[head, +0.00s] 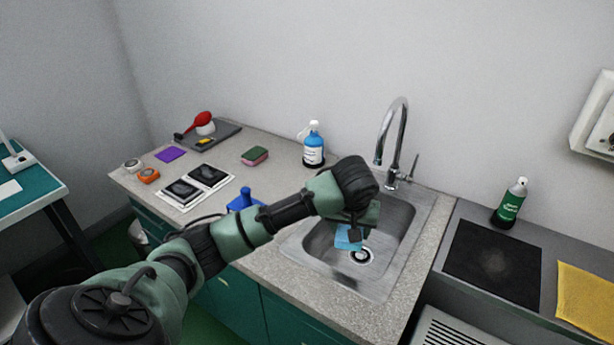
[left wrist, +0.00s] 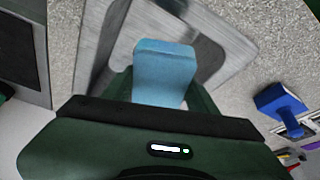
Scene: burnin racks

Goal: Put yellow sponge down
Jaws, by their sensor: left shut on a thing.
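My left gripper (head: 355,228) is over the sink (head: 318,262), pointing down. It is shut on a light blue block (head: 345,241), which looks like a sponge. In the left wrist view the blue block (left wrist: 165,72) sits between the two dark green fingers (left wrist: 160,92), with the steel basin behind it. I cannot tell if the block touches the basin floor. No yellow sponge is clear in view. A small yellow item (head: 206,142) lies on the dark board, too small to identify. My right gripper is out of view.
A tall faucet (head: 389,140) stands behind the sink. A blue bottle (head: 314,146), a pink and green sponge (head: 254,157) and a purple cloth (head: 170,154) are on the counter to the left. A yellow cloth (head: 588,298) and green bottle (head: 511,203) are at the right.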

